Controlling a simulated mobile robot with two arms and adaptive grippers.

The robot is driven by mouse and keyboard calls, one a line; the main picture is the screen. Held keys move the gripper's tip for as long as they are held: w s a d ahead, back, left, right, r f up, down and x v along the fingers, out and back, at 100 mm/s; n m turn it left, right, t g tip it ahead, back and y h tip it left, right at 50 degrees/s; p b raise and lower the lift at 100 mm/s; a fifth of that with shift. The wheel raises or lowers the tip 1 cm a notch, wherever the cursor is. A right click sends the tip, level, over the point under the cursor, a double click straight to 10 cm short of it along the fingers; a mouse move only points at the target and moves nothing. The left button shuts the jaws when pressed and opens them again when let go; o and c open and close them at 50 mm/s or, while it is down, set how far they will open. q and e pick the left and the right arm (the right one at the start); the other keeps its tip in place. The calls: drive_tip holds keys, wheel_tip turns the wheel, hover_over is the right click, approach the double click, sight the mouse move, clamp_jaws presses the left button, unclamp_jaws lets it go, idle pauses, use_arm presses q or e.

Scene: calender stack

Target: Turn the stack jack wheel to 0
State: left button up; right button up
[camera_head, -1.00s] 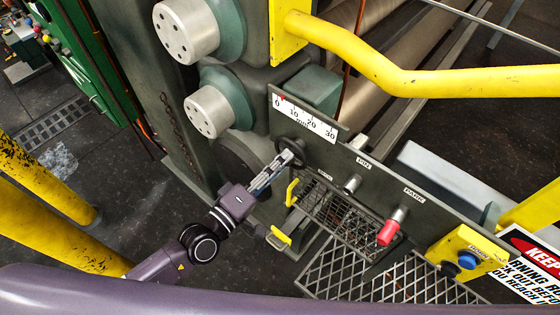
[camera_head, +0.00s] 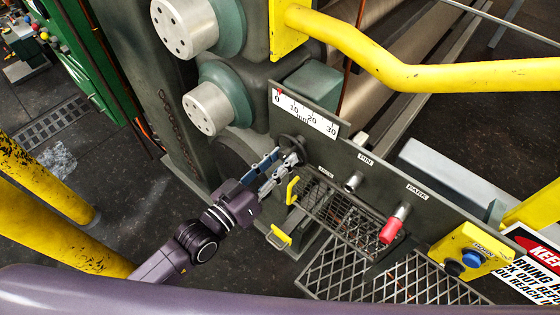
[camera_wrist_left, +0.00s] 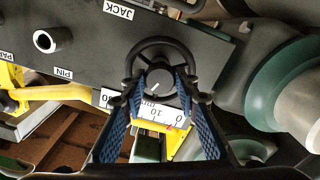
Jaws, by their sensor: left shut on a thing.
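The black stack jack wheel (camera_wrist_left: 160,51) sits on a dark panel below the JACK label in the left wrist view. In the head view the wheel (camera_head: 291,146) is partly hidden by my left gripper (camera_head: 284,160). In the left wrist view my left gripper (camera_wrist_left: 163,88) has its two blue-padded fingers on either side of the wheel's hub, closed on the wheel. A white scale (camera_head: 304,116) marked 0 to 30 mm is above the wheel; its red pointer (camera_head: 279,91) is close to 0. My right gripper does not show.
A pin knob (camera_head: 354,182) and a red PARK handle (camera_head: 393,224) stand on the same panel to the right. A yellow rail (camera_head: 420,75) crosses above. A yellow button box (camera_head: 467,250) and mesh grating (camera_head: 400,275) are at the lower right.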

use_arm(q)
drive_tip(key=shift+f+m+b, duration=0.1)
drive_tip(key=shift+m+b, duration=0.35)
drive_tip(key=shift+m, duration=0.65)
drive_tip(key=o, duration=1.1)
drive_tip(key=shift+o, duration=0.2)
drive_tip(key=v, duration=1.2)
